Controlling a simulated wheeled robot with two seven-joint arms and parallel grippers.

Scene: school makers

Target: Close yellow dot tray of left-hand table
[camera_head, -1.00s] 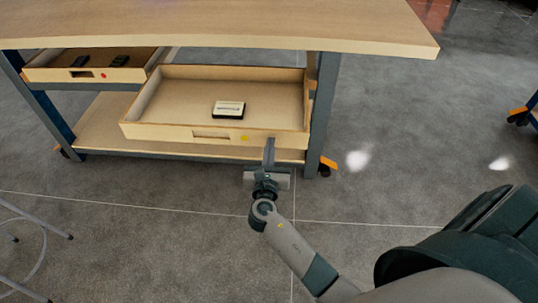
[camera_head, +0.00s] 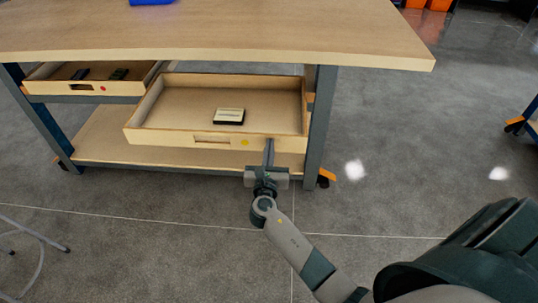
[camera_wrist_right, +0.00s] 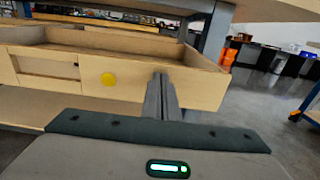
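The yellow dot tray (camera_head: 165,136) is a shallow wooden drawer pulled out from under the table. Its yellow dot (camera_head: 245,142) is on the front wall, right of the handle slot; the dot also shows in the right wrist view (camera_wrist_right: 108,79). A small dark block with a light top (camera_head: 229,116) lies inside. My right gripper (camera_head: 269,146) is upright at the front wall, right of the dot. In the right wrist view its fingers (camera_wrist_right: 160,95) are together, with nothing seen between them, and appear to touch or nearly touch the wall. My left gripper is not in view.
The wooden tabletop (camera_head: 220,35) overhangs the tray. A red dot tray (camera_head: 120,90) sits partly open at left, holding dark items. A table leg (camera_head: 320,125) with an orange caster stands just right of the tray. A stool (camera_head: 35,255) is at lower left.

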